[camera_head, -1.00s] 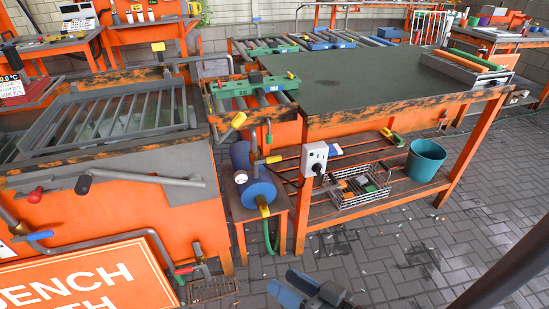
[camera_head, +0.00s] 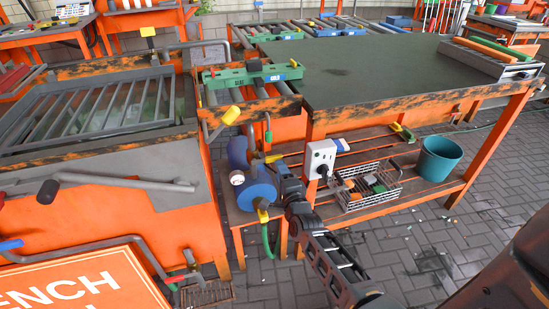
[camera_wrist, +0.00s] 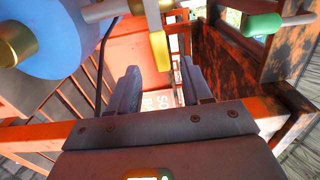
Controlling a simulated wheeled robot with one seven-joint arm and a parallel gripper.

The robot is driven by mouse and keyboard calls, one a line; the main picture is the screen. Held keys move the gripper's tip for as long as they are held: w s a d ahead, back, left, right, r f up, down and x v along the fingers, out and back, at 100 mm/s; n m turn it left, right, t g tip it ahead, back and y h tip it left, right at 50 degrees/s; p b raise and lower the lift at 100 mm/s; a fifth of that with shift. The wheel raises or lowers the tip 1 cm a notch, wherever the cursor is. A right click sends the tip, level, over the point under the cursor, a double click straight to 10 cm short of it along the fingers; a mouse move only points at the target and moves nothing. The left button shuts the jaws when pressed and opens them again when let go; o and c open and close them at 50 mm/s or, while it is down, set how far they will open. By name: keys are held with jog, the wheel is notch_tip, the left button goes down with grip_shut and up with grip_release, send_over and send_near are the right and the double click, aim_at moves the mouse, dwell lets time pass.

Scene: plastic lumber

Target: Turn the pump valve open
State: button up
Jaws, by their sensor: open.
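The blue pump (camera_head: 258,191) sits on a small orange stand left of the worktable in the head view. A yellow valve handle (camera_head: 273,158) is on the pipework above it. In the wrist view, a yellow handle (camera_wrist: 160,50) hangs from a pale pipe, with the blue pump body (camera_wrist: 55,40) at upper left. My gripper (camera_wrist: 160,70) is open, its two fingers apart, and the handle's lower end appears in the gap between the fingertips. I cannot tell whether they touch it. In the head view my dark arm reaches up to the pump's right side, and the fingertips are hard to make out.
A white socket box (camera_head: 320,158) stands close right of my wrist. A wire basket (camera_head: 366,188) and a teal bucket (camera_head: 440,158) are on the lower shelf. In the wrist view, a green-handled fitting (camera_wrist: 262,25) and a rusty orange panel are at right.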

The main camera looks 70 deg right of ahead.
aim_at(274, 159)
jog(key=x, duration=0.7)
jog(key=shift+w+b, duration=0.15)
jog(key=shift+b, duration=0.25)
jog(key=shift+c, duration=0.2)
grip_shut()
